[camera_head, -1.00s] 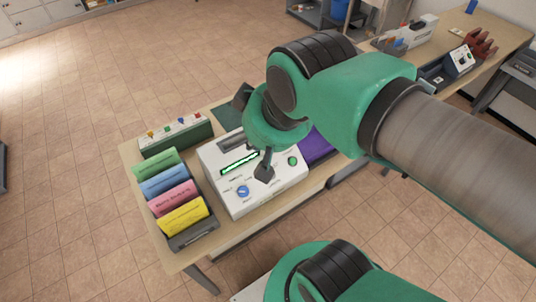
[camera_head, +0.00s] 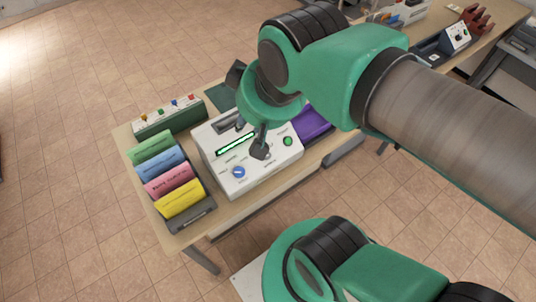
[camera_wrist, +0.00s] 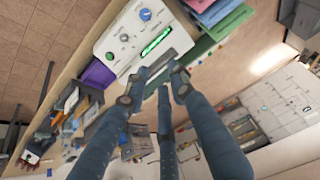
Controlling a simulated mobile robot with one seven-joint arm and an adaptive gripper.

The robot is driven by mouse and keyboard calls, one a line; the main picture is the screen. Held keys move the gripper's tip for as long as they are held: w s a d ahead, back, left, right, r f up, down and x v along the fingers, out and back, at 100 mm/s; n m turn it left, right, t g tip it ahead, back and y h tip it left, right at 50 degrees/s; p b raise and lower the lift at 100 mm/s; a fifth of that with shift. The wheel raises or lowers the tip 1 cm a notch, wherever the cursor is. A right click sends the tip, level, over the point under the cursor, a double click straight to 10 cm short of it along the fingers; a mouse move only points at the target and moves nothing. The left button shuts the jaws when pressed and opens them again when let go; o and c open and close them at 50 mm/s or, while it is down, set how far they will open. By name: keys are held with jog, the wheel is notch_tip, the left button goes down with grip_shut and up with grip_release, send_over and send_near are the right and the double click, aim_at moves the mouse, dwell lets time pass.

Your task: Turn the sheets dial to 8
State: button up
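A white machine (camera_head: 260,178) stands on the wooden table. Its top carries a blue dial (camera_head: 238,172) near the front left corner, a green button (camera_head: 288,141) at the right and a lit green display (camera_head: 236,143). The wrist view shows the same blue dial (camera_wrist: 145,14) and a small grey dial (camera_wrist: 124,38) between it and the green button. The printed labels are too small to read, so I cannot tell which dial is sheets. My gripper (camera_head: 248,112) is over the machine, its fingers spread, with nothing between them. One dark finger hides part of the machine's top.
A rack of green, blue, pink and yellow packs (camera_head: 165,178) stands left of the machine. A green box with coloured knobs (camera_head: 167,116) is behind it. A purple item (camera_head: 313,122) lies to the right. Open tiled floor (camera_head: 70,110) is at the left.

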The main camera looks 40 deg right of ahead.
jog(key=shift+o, duration=1.1)
jog(key=w+d+f+n+h+p, duration=0.1)
jog(key=w+d+f+p, duration=0.3)
jog(key=d, duration=0.4)
jog(key=shift+w+d+f+h, duration=0.2)
jog(key=shift+w+d+h, duration=0.1)
jog(key=shift+w+h, duration=0.35)
jog(key=w+d+f+n+p, duration=0.2)
jog(key=d+f+n+p, duration=0.15)
jog(key=d+f, duration=0.25)
jog(key=n+y+p, duration=0.3)
jog(key=n+p, duration=0.2)
jog(key=p, duration=0.2)
send_near(268, 156)
jog(key=v, duration=0.5)
jog(key=shift+s+a+f+t+h, duration=0.1)
jog(key=shift+s+a+t+h, duration=0.05)
jog(key=shift+a+t+h, duration=0.15)
jog(key=shift+f, duration=0.1)
jog(key=b+x, duration=0.3)
jog(key=x, duration=1)
jog(key=shift+w+a+f+b, duration=0.1)
jog(key=shift+w+f+b, duration=0.15)
jog(key=shift+b, duration=0.1)
grip_shut()
